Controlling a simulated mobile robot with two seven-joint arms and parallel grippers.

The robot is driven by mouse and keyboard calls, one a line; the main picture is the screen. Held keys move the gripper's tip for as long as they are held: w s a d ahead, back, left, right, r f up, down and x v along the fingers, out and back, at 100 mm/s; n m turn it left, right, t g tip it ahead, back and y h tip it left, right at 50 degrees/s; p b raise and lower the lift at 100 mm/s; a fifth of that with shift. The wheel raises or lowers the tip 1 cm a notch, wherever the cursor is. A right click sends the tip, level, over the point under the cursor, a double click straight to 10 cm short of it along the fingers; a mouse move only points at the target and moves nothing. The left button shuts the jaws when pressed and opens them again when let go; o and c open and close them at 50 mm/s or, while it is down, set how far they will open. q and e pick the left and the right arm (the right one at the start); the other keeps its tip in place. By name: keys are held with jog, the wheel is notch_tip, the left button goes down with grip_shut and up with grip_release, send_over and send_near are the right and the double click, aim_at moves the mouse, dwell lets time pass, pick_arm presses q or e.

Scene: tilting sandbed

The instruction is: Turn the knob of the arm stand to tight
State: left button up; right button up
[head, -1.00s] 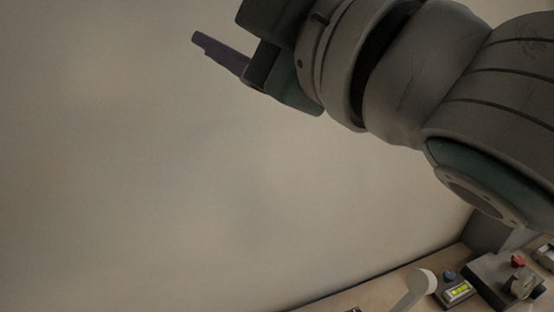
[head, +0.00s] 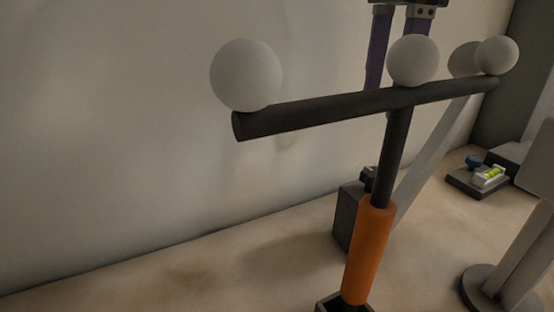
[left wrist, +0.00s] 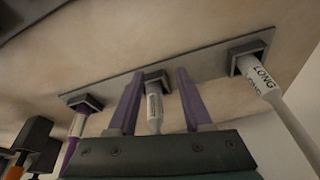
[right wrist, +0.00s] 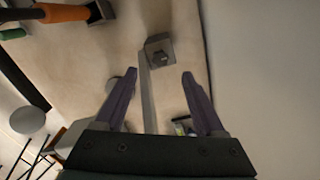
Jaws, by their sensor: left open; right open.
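The arm stand shows in the head view as a dark block (head: 348,212) on the table, with a black knob (head: 368,178) on top and a slanted grey arm (head: 428,150). The right wrist view shows its block (right wrist: 154,42) and knob (right wrist: 159,57) ahead of my right gripper (right wrist: 160,74), which is open and empty, apart from the knob. In the head view the right gripper (head: 384,80) hangs above the block, partly hidden by a ball and bar. The knob's setting cannot be read. My left gripper (left wrist: 159,72) is open, its fingers either side of a labelled tube (left wrist: 154,108).
An orange-handled stand (head: 368,255) with a black crossbar (head: 330,108) and white balls stands in front of the block. A level device (head: 488,178) lies right. The left wrist view shows a rack strip (left wrist: 200,72) with tubes. The table left of the block is clear.

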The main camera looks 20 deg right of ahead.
aim_at(373, 171)
jog(key=f, duration=1)
jog(key=shift+d, duration=0.4)
jog(key=shift+r, duration=0.1)
grip_shut()
